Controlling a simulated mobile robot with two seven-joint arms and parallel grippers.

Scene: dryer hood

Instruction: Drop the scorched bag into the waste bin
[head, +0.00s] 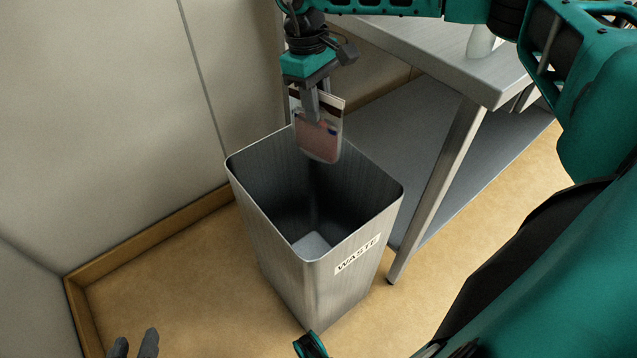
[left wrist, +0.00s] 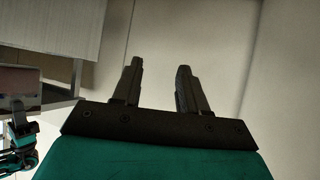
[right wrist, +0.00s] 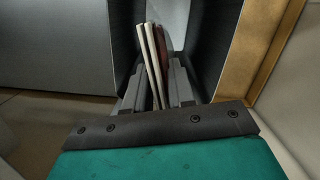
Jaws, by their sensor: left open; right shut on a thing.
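The bag (head: 318,145) is a flat, pinkish packet with a white and dark brown upper part. My right gripper (head: 318,108) is shut on it and points down, holding it upright over the far part of the bin's opening. In the right wrist view, the bag (right wrist: 155,55) shows edge-on as pale and dark red layers between the fingers. I cannot make out scorch marks. The waste bin (head: 285,250) is a tall, square metal bin with a WASTE label; the visible part of its floor looks bare. My left gripper (head: 134,346) is open and empty, low at the left.
A steel table (head: 430,60) with a lower shelf (head: 480,165) stands right of the bin, its leg (head: 437,190) close to it. A pale wall (head: 110,110) with wooden skirting (head: 150,238) rises behind and left. The floor left of the bin is clear.

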